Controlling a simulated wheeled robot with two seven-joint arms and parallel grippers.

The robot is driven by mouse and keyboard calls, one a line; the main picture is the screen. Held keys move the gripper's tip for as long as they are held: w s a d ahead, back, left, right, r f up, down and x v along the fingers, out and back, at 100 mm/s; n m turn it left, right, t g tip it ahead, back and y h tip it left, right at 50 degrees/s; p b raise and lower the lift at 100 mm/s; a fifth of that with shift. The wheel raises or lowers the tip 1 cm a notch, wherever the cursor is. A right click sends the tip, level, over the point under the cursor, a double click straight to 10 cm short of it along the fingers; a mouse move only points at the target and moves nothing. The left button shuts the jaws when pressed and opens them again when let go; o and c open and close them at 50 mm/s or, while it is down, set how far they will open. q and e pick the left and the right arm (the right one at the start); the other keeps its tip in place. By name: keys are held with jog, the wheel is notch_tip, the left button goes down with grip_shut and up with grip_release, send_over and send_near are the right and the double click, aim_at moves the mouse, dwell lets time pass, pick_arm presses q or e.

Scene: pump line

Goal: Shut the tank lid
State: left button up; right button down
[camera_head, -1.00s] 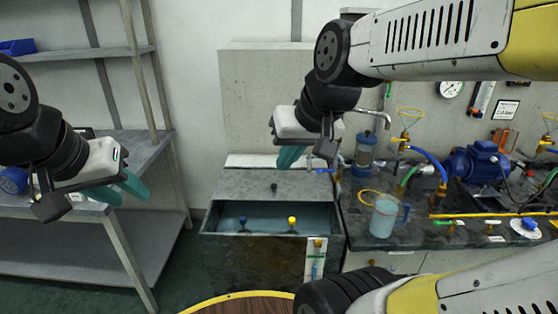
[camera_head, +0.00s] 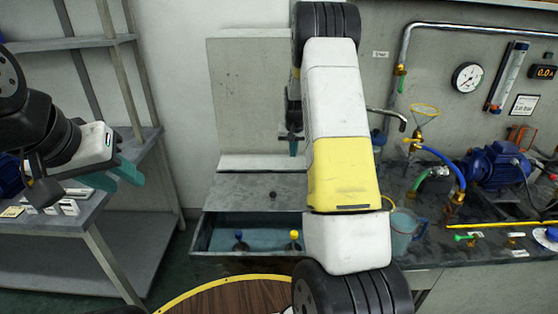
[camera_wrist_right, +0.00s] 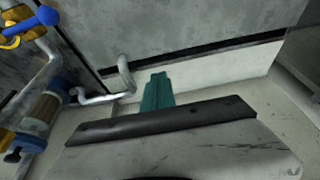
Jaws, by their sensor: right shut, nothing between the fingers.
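The grey tank (camera_head: 200,238) stands in the middle of the head view. Its front part is open, showing bluish liquid and two small fittings, one blue-topped and one yellow-topped. A flat grey slab with a small dark knob, apparently the lid (camera_head: 240,190), covers the rear part. My right gripper (camera_head: 293,147) is shut and empty, above and behind the slab, in front of the upright grey panel. Its teal fingers (camera_wrist_right: 157,92) show in the right wrist view. My right forearm hides the tank's right side. My left gripper (camera_head: 124,172) is off to the left; its finger gap is unclear.
A grey upright panel (camera_head: 245,100) stands behind the tank. On the right a bench holds a blue pump (camera_head: 495,163), hoses and a jug (camera_head: 402,232). A bent pipe (camera_head: 392,115) is close right of my right gripper. Metal shelves (camera_head: 75,43) stand left.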

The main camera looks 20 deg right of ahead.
jog(key=x, duration=1.1)
jog(key=shift+d, duration=0.2)
jog(key=shift+s+f, duration=0.1)
